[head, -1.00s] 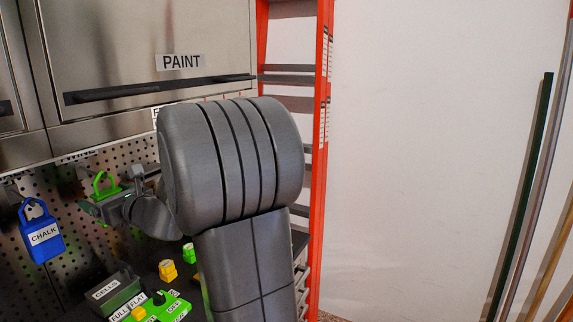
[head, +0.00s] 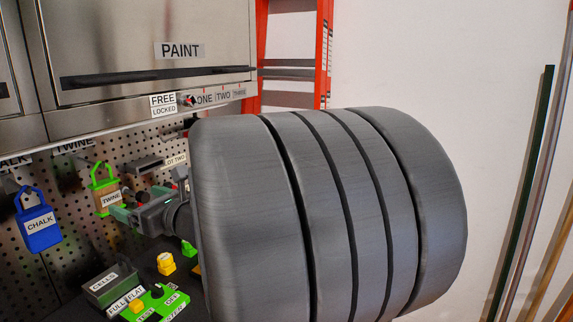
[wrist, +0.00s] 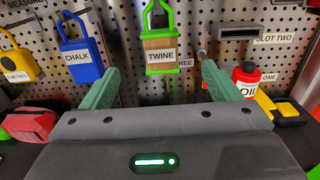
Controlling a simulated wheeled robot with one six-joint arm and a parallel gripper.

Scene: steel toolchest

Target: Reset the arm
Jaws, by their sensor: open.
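My gripper (wrist: 155,92) is open and empty in the wrist view, its two green fingers spread wide. The tag labelled TWINE (wrist: 160,57), with a green loop, hangs on the pegboard ahead, between the fingers as seen in the picture. In the head view my gripper (head: 117,212) shows at the left of my arm, close to the TWINE tag (head: 107,196); I cannot tell whether they touch. My large grey arm link hides much of the middle of the head view.
A blue CHALK tag (head: 38,222) hangs left on the pegboard. A red OIL bottle (wrist: 245,80) stands right. A CELLS box (head: 112,287), a green switch unit (head: 152,303) and yellow pieces lie below. The PAINT cabinet (head: 150,30) is above; an orange ladder (head: 322,55) stands behind.

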